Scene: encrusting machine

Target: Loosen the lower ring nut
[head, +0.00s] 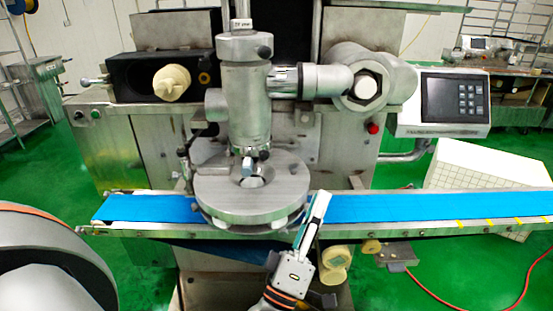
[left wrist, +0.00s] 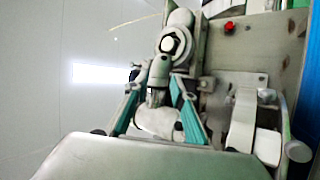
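The encrusting machine's upright steel cylinder (head: 249,100) stands over a round grey disc (head: 252,192) in the head view. A collar (head: 250,152) sits at the cylinder's lower end. It may be the lower ring nut, but I cannot tell for certain. My left gripper (head: 320,197) is in front of the belt, right of the disc, its fingers pointing up and seen nearly edge-on. The left wrist view shows its two teal-sided fingers (left wrist: 158,80) apart, with machine parts behind the gap. I see nothing held. My right gripper is not in view.
A blue conveyor belt (head: 420,207) runs across the machine's front, below the disc. A side pipe with a large hex nut (head: 362,90) juts right from the cylinder. A control panel (head: 440,103) stands at the right, and a cream knob (head: 335,262) is beside my gripper.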

